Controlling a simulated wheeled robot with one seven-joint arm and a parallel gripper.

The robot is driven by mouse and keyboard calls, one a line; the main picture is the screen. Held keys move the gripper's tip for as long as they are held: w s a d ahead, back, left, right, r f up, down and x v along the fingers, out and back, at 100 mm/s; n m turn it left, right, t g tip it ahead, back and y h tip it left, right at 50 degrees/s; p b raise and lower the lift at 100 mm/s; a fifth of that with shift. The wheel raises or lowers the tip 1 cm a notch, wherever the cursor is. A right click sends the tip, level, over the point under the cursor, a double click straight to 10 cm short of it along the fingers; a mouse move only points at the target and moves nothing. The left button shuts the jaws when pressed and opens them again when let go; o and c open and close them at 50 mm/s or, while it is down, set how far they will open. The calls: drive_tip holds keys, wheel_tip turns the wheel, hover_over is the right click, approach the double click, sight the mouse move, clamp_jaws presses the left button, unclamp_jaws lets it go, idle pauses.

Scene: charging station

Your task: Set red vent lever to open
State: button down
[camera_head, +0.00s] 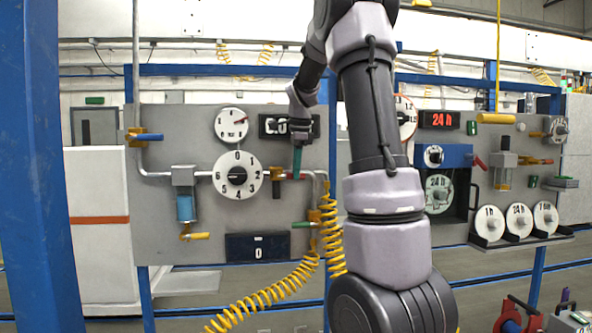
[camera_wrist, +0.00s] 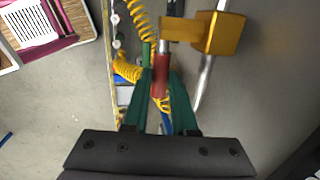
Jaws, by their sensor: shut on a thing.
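The red vent lever (camera_wrist: 161,72) lies between my gripper's two green fingers in the wrist view, running lengthwise from the brass valve fitting (camera_wrist: 220,34). My gripper (camera_wrist: 161,92) is shut on it. In the head view, my gripper (camera_head: 297,172) reaches down in front of the grey panel, right of the white numbered dial (camera_head: 237,175). There the red lever (camera_head: 281,176) shows only in part, roughly level, with the finger covering some of it.
A green-handled valve (camera_head: 302,225) sits just below, beside the coiled yellow hose (camera_head: 329,225). A blue filter cylinder (camera_head: 186,208) and a yellow-handled valve (camera_head: 198,236) are at left. My arm hides the middle.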

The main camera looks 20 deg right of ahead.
sight(301, 175)
drive_tip(key=f+y, duration=0.1)
drive_tip(key=y, duration=0.2)
drive_tip(key=shift+d+f+t, duration=0.3)
drive_tip(key=shift+f+t, duration=0.05)
drive_tip(key=shift+t, duration=0.05)
drive_tip(key=shift+a+f+m+t+y, duration=0.1)
drive_tip(key=shift+f+m+t+y, duration=0.25)
drive_tip(key=shift+y, duration=0.5)
drive_tip(key=shift+a+f+m+t+y, duration=0.1)
drive_tip(key=shift+f+t+y, duration=0.15)
drive_tip(key=shift+f+y, duration=0.45)
drive_tip(key=shift+r, duration=0.1)
drive_tip(key=c, duration=0.7)
unclamp_jaws()
